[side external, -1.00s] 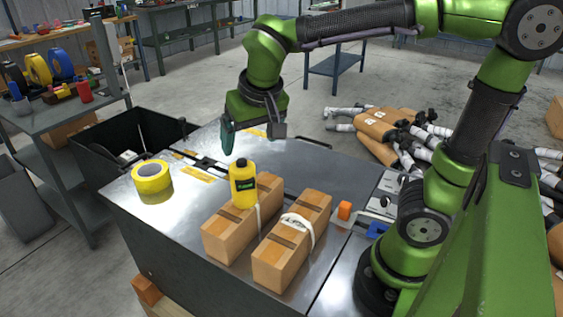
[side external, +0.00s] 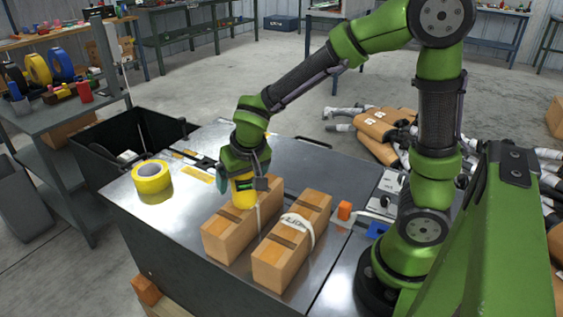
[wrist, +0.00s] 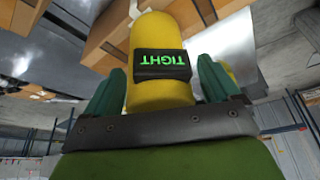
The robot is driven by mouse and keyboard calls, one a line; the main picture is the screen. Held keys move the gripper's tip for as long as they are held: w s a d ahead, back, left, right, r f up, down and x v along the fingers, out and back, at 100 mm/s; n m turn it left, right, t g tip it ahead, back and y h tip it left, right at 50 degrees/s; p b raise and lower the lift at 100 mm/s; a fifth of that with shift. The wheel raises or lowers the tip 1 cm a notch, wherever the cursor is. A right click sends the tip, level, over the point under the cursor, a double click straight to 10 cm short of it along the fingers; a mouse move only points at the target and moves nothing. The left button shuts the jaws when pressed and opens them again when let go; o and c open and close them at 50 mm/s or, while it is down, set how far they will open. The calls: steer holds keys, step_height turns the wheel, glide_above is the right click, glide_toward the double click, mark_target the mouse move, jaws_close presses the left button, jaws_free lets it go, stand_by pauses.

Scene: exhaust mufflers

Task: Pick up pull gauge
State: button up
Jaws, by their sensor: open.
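In the wrist view the gauge (wrist: 158,92) has a black display reading TIGHT in green. My gripper (side external: 242,183) is lowered over its top, hiding the black cap in the side view. In the wrist view my gripper's green fingers (wrist: 160,86) stand open, one on each side of the yellow body. I cannot tell whether either finger touches it.
A second wooden block (side external: 283,262) with a white strap (side external: 299,228) lies to the right. A yellow tape roll (side external: 152,178) sits on the metal table at the left. The table's back is mostly clear.

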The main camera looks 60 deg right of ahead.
steer(key=shift+f, duration=0.1)
steer(key=shift+c, duration=0.4)
steer(key=c, duration=1.1)
steer(key=shift+c, duration=0.2)
